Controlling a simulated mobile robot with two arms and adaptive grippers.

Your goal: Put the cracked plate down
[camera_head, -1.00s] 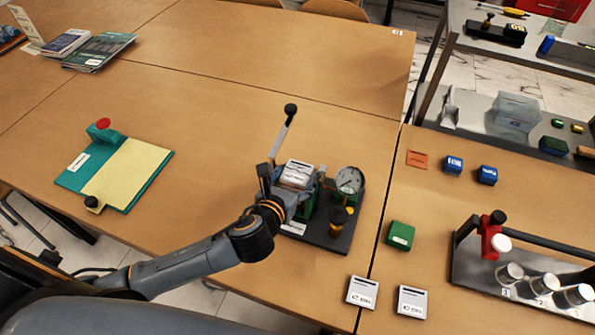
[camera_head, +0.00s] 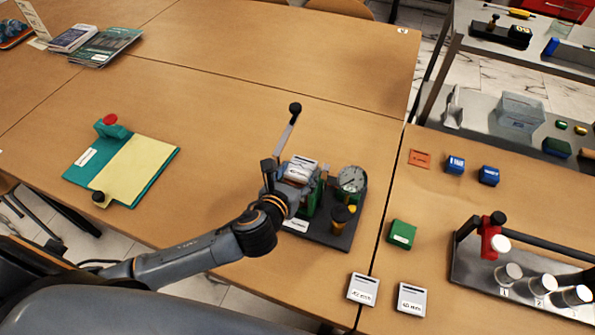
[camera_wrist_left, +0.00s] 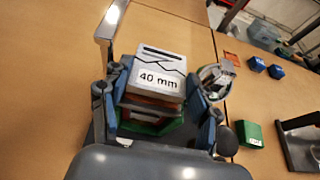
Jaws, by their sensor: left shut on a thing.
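The cracked plate (camera_head: 301,167) is pale grey with a dark slot and a jagged crack line. In the left wrist view the plate (camera_wrist_left: 158,78) reads "40 mm". My left gripper (camera_wrist_left: 156,88) is shut on it, one finger on each side. The plate is over the gauge rig (camera_head: 330,236), which has a dark base, a raised lever (camera_head: 289,128) and a round dial (camera_head: 351,179). Brown and green parts show under the plate; I cannot tell if it touches them. My right gripper is not in view.
A teal board with a yellow sheet (camera_head: 134,169) lies left. A rack with metal cylinders (camera_head: 470,260) stands at right. The table behind the rig is clear.

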